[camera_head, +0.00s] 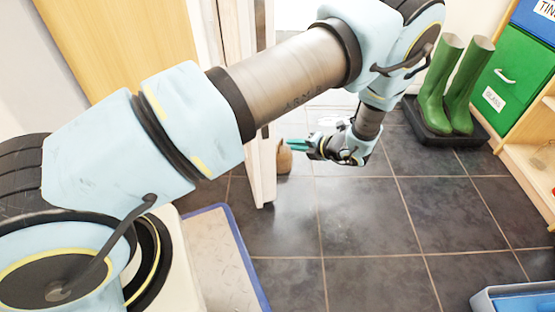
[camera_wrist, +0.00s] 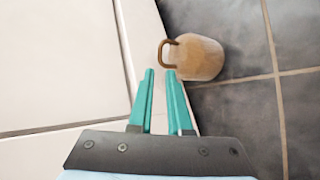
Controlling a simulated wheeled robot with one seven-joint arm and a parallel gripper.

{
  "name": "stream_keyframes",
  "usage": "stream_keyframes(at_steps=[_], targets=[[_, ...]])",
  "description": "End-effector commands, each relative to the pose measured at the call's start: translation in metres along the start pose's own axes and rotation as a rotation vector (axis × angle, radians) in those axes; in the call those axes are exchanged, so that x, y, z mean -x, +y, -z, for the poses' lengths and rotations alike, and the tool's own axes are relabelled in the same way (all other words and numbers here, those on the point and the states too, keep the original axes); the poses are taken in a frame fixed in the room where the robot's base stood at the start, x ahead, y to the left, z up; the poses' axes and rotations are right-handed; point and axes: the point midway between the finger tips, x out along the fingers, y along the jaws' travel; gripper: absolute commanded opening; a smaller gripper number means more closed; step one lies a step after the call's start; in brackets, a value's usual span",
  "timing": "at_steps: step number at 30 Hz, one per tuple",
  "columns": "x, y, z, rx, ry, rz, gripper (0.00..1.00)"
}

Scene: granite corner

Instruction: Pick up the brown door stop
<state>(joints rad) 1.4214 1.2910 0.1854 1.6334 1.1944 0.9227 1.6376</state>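The brown door stop (camera_wrist: 203,58) stands on the dark tile floor, a rounded tan-brown body with a darker brown loop handle on its left side in the wrist view. In the head view the door stop (camera_head: 284,160) shows beside the foot of the white door edge, partly hidden by it. My gripper (camera_wrist: 160,72) has two teal fingers with a gap between them and nothing held. Its tips point toward the handle and appear just short of it. In the head view my gripper (camera_head: 290,145) is close to the door stop; I cannot tell its exact height.
The white door edge (camera_head: 262,170) stands close left of the door stop. Green boots (camera_head: 440,85) stand on a black tray at the upper right, near green and blue bins (camera_head: 513,75). A blue-edged mat (camera_head: 232,255) lies at lower left. The middle tiles are clear.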

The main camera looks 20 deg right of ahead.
Motion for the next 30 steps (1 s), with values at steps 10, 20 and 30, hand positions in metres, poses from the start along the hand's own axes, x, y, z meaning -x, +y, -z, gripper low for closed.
stream_keyframes(at_steps=[10, 20, 30], targets=[[-0.036, -0.002, -0.001, 0.002, 0.001, 0.001, 0.17], [-0.077, -0.002, -0.005, 0.004, 0.002, 0.001, 0.17], [-0.082, 0.002, -0.006, 0.003, 0.001, 0.002, 0.11]])
